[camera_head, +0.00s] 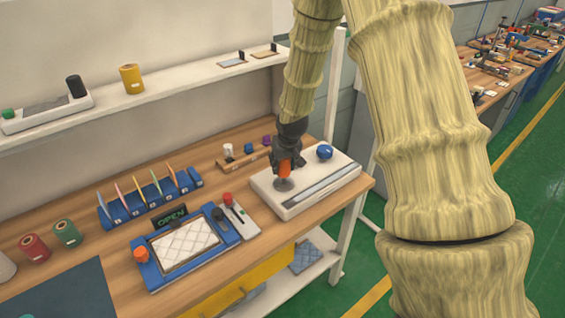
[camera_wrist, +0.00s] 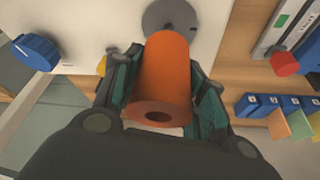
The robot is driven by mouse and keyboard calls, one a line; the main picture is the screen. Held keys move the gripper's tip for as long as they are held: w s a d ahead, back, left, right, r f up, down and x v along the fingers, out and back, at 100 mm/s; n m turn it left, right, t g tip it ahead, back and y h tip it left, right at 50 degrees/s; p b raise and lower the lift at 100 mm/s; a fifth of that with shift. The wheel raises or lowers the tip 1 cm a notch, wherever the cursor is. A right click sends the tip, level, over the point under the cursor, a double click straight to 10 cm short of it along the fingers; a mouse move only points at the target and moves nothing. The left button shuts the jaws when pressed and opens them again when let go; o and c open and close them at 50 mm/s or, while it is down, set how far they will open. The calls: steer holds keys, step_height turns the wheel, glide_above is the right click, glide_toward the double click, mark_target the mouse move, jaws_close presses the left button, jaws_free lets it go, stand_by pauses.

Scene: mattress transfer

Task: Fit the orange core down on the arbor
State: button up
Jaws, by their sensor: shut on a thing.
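The orange core (camera_head: 285,170) is a short hollow cylinder. In the wrist view the core (camera_wrist: 163,75) sits between both fingers, with its open near end towards the camera. My gripper (camera_head: 287,158) is shut on it, above the white machine at the right end of the bench. A grey round disc (camera_head: 284,184) lies below the core on that machine; in the wrist view the disc (camera_wrist: 172,14) shows just beyond the core's far end.
The white machine (camera_head: 332,187) has a blue knob (camera_head: 324,152) and a long grey slot. A wooden block with small parts (camera_head: 243,160) stands behind left. A blue framed tray (camera_head: 153,279) and a blue rack (camera_head: 122,219) stand left. A shelf (camera_head: 190,81) runs along the wall.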

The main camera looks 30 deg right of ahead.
mark_target(286, 160)
steer(key=shift+f+b, duration=1.1)
steer(key=shift+f, duration=1.15)
steer(key=o, duration=1.1)
steer(key=shift+r, duration=0.15)
steer(key=shift+v, duration=5.9)
steer(key=shift+s, duration=0.1)
